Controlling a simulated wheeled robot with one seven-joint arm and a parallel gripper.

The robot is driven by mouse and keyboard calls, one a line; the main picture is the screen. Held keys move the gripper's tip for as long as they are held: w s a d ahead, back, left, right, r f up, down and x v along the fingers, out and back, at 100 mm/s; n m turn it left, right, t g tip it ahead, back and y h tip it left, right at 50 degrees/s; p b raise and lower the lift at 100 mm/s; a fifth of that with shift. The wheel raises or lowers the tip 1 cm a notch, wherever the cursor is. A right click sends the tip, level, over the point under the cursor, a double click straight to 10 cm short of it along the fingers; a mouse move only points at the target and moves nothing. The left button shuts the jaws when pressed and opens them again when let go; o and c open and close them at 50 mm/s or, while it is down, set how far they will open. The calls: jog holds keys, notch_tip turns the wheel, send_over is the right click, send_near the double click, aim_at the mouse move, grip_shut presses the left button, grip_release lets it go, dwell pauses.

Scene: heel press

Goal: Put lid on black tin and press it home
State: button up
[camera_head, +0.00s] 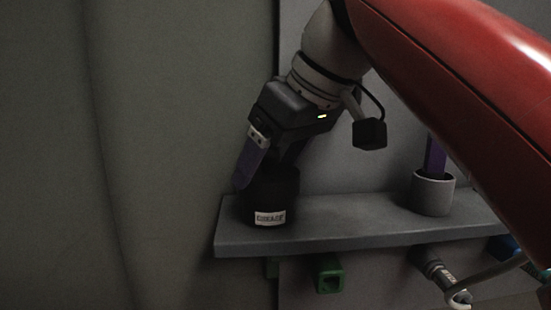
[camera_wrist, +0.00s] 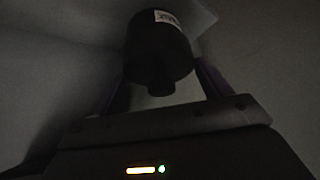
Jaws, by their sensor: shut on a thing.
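The black tin (camera_head: 262,205) with a white label stands upright at the left end of the grey shelf. In the wrist view the dark cylinder (camera_wrist: 155,45) has a black lid (camera_wrist: 158,84) with a small knob facing my palm. The lid appears to sit on the tin, but the seam is too dark to see, so I cannot tell whether it is fully seated. My gripper (camera_head: 264,178) comes down tilted from the upper right. Its purple fingers (camera_wrist: 160,66) straddle the top part, shut on what appears to be the lid.
The grey shelf (camera_head: 340,230) is clear between the tin and a grey cup (camera_head: 433,197) holding an upright purple piece (camera_head: 434,157). A green bracket (camera_head: 328,274) hangs below. A hooked grey fitting (camera_head: 440,272) and a blue piece (camera_head: 503,246) are at lower right.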

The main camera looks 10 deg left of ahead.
jog(key=shift+f+b, duration=0.45)
jog(key=shift+f, duration=0.35)
dwell(0.9)
jog(key=o, duration=0.8)
notch_tip(320, 180, up, 3)
jog(key=p, duration=0.3)
jog(key=shift+w+a+r, duration=0.1)
jog(key=shift+a+r, duration=0.05)
jog(key=shift+r, duration=1.4)
jog(key=shift+d+r, duration=0.2)
jog(key=shift+r, duration=0.35)
jog(key=shift+s, duration=0.2)
